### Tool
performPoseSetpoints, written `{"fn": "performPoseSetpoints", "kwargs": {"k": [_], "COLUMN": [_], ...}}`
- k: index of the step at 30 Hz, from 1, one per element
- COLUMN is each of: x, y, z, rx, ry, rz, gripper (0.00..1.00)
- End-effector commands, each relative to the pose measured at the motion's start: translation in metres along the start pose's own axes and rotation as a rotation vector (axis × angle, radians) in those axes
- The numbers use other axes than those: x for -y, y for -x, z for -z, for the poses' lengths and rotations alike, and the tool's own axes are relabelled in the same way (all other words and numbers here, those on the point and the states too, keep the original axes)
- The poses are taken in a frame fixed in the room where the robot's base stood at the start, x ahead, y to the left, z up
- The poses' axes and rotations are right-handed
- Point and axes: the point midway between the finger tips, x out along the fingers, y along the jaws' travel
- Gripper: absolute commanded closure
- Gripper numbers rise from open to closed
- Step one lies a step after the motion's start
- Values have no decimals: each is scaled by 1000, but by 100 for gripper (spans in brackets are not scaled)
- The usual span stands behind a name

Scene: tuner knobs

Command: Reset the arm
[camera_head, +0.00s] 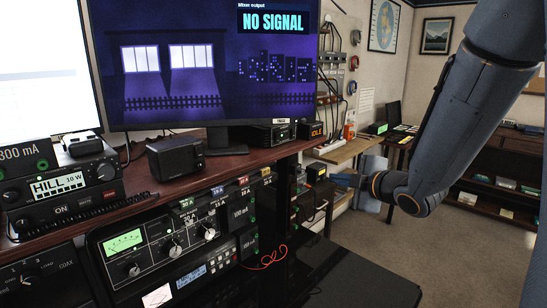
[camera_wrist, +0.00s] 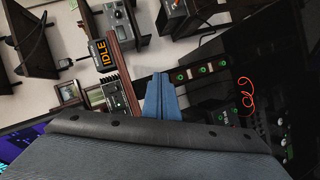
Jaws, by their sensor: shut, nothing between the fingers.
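My arm comes down from the upper right in the head view, and its end points left toward the desk's right end. My gripper (camera_wrist: 161,78) shows in the wrist view as two blue fingers closed together with nothing between them. In the head view the gripper (camera_head: 340,180) is small and partly hard to make out beside the dark rack side. It appears apart from the radio gear. The tuner unit (camera_head: 172,240) with its green meter and several knobs sits under the desk top at left.
A monitor (camera_head: 215,65) reading NO SIGNAL stands on the wooden desk (camera_head: 150,190). A HILL radio (camera_head: 62,188) is at left. An IDLE display (camera_wrist: 102,52) shows in the wrist view. An orange cable (camera_head: 267,260) hangs at the rack. Carpet (camera_head: 455,265) at right is clear.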

Motion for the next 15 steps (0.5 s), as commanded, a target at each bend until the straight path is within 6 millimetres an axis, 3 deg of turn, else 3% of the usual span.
{"fn": "performPoseSetpoints", "kwargs": {"k": [4,8,11,15], "x": [41,88,128,180], "y": [14,44,76,127], "z": [-29,-43,-41,-21], "rx": [261,495,677,922], "ry": [-288,-560,-774,-1052], "rz": [128,230,305,403], "gripper": [100,100,100,100]}}
